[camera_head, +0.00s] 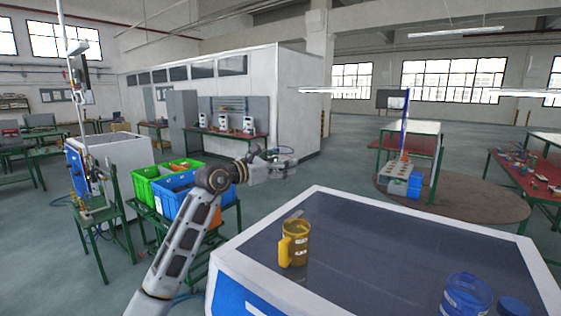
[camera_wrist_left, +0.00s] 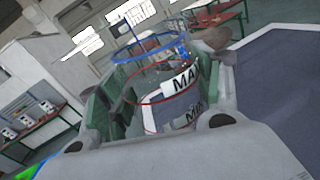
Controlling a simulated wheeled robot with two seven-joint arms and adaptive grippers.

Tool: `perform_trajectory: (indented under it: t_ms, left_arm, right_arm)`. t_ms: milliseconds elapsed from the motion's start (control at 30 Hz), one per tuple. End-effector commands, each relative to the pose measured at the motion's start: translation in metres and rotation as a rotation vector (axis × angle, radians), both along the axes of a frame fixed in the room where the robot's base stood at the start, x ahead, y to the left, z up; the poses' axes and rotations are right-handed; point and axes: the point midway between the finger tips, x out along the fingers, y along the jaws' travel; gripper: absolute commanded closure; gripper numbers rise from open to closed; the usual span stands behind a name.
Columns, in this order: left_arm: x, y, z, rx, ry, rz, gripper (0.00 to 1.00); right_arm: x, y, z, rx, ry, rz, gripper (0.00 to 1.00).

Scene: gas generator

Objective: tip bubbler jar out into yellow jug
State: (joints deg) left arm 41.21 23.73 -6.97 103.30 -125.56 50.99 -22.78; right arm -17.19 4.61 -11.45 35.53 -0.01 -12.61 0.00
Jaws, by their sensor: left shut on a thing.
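The bubbler jar (camera_wrist_left: 182,80) is clear, with a blue rim, red rings and MAX and MIN labels. My left gripper (camera_head: 276,164) is shut on it, and the fingers also show on both sides of the jar in the left wrist view (camera_wrist_left: 165,85). In the head view the jar (camera_head: 284,157) is small and hard to make out; I cannot tell its tilt or contents well. The yellow jug (camera_head: 297,243) stands upright on the dark top of a white cabinet (camera_head: 385,241). The jar is above and beyond the jug, apart from it. My right gripper is not in view.
A blue jug (camera_head: 466,294) and a blue round piece (camera_head: 514,306) are at the cabinet's front right. Green (camera_head: 155,187) and blue (camera_head: 172,200) crates stand on a table at left. The cabinet top between the jugs is clear.

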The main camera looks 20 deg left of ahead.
Motion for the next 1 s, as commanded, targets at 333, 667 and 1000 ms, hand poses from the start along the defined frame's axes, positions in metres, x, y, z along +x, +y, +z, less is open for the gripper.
perform_trajectory:
  t_ms: [333,667,1000]
  left_arm:
    - [-0.0026,-0.0038,0.0121,-0.132,0.079,-0.001,0.70]
    - [-0.0030,-0.0042,0.0137,-0.159,0.098,-0.001,0.70]
    - [-0.0030,-0.0042,0.0136,-0.159,0.097,0.000,0.70]
  right_arm:
    - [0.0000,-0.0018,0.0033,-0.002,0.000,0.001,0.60]
    - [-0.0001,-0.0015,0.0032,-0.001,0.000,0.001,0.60]
    - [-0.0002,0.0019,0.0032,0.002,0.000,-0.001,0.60]
